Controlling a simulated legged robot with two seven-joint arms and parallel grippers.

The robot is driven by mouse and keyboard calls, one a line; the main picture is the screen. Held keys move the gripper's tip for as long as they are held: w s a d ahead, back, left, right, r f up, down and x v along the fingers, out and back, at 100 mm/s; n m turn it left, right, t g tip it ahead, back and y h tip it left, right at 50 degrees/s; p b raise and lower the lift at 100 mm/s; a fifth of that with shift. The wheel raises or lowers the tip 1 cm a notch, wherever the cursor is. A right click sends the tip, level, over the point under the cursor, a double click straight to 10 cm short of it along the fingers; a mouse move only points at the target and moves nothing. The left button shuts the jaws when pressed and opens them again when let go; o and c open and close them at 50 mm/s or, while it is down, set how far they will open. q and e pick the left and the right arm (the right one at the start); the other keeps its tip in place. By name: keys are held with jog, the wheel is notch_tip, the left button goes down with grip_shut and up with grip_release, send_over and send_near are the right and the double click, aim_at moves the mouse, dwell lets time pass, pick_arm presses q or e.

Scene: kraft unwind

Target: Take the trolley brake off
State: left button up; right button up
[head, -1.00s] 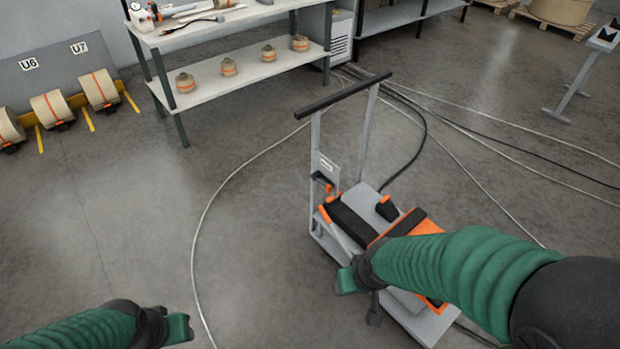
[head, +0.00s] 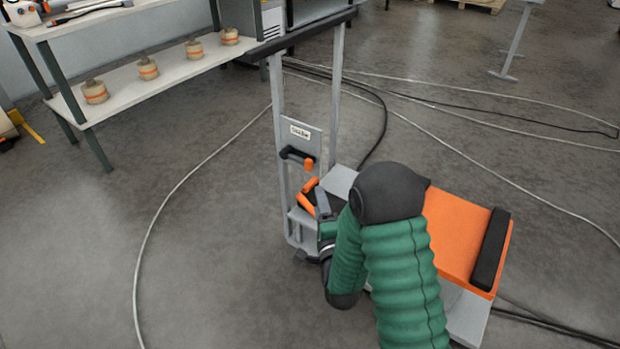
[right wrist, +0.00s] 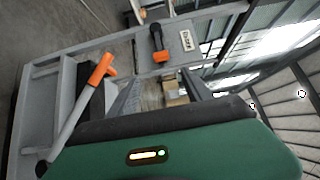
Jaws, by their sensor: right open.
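The grey trolley (head: 278,120) stands upright with a black push bar on top. A plate between its posts carries a label too small to read and a black lever with an orange end (head: 297,157); this lever also shows in the right wrist view (right wrist: 158,45). Below it is a grey bar with an orange grip (right wrist: 85,90). Which one is the brake I cannot tell for sure. My right gripper (head: 322,208) is low beside the plate, partly hidden by my green arm. In the right wrist view its fingers (right wrist: 160,92) are apart with nothing between them. My left gripper is out of view.
An orange unit with a black strip (head: 463,235) sits on the trolley deck. A shelf table (head: 120,85) with several small rolls stands at the back left. Cables (head: 420,125) run across the floor behind and beside the trolley.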

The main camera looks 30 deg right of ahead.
aim_at(309, 170)
jog(key=b+x, duration=0.4)
jog(key=x, duration=0.9)
jog(key=shift+w+f, duration=0.1)
jog(key=shift+w, duration=0.3)
jog(key=shift+w+d, duration=0.1)
jog(key=shift+w, duration=0.3)
grip_shut()
jog(key=shift+f, duration=0.1)
